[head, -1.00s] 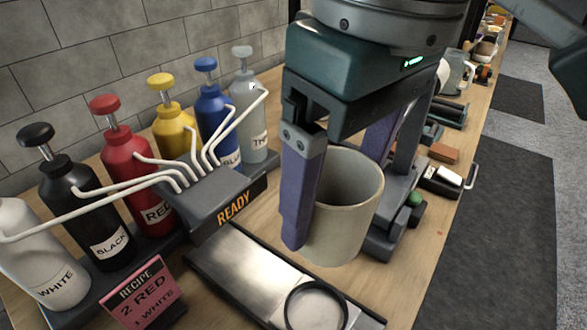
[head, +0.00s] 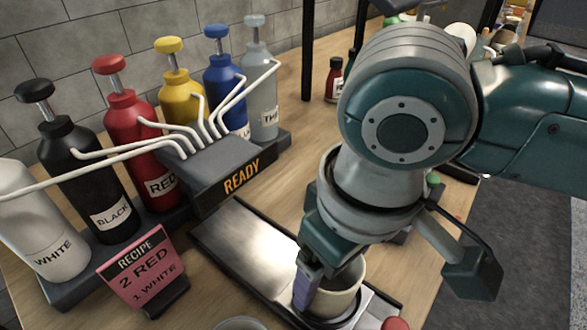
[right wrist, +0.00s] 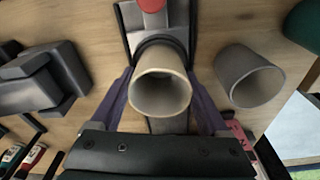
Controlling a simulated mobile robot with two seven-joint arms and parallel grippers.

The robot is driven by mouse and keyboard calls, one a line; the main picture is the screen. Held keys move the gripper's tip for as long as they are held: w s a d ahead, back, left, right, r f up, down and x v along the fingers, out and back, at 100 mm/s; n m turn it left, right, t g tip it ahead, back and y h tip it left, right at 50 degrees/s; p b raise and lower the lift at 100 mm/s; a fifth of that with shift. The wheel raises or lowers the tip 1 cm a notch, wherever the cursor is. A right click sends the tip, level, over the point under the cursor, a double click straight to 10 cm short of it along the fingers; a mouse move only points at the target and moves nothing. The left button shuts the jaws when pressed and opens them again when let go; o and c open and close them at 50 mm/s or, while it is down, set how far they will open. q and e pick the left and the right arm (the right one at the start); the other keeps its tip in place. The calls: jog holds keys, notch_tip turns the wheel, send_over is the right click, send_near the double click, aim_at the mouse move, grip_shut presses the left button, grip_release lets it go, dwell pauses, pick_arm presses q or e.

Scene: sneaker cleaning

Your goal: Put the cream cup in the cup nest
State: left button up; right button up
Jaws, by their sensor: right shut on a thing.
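My right gripper (head: 332,288) is shut on the cream cup (head: 345,298), with its purple fingers on either side of the wall. The cup is upright and empty. It is over the cup nest, a dark ring (head: 318,325) at the near end of the metal plate. The ring curves around the cup's base; I cannot tell whether the cup rests in it or is just above. In the right wrist view the cup (right wrist: 160,88) sits between the fingers and the nest (right wrist: 161,43) shows behind it. My left gripper is not in view.
A dispenser marked READY (head: 238,178) with several paint bottles stands at the left. A pink recipe sign (head: 143,268) reads 2 RED, 1 WHITE. A red button (head: 395,323) is right of the nest. A grey cup (right wrist: 248,77) stands beside the plate. The metal plate (head: 250,250) is otherwise clear.

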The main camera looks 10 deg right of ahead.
jog(key=o, duration=1.2)
jog(key=shift+f, duration=0.1)
notch_tip(320, 180, up, 12)
jog(key=s+p, duration=0.1)
jog(key=p, duration=0.2)
jog(key=s+a+f+t+y, duration=0.1)
jog(key=s+a+f+y, duration=0.1)
jog(key=s+a+y, duration=0.15)
jog(key=s+d+f+m+h, duration=0.1)
jog(key=s+d, duration=0.1)
jog(key=d, duration=0.2)
jog(key=s+d+f+m+t+h, duration=0.1)
jog(key=s+d, duration=0.2)
jog(key=d, duration=0.1)
jog(key=s+d+f+m+h, duration=0.1)
jog(key=s+d+f+h, duration=0.1)
jog(key=d, duration=0.3)
jog(key=shift+s, duration=0.35)
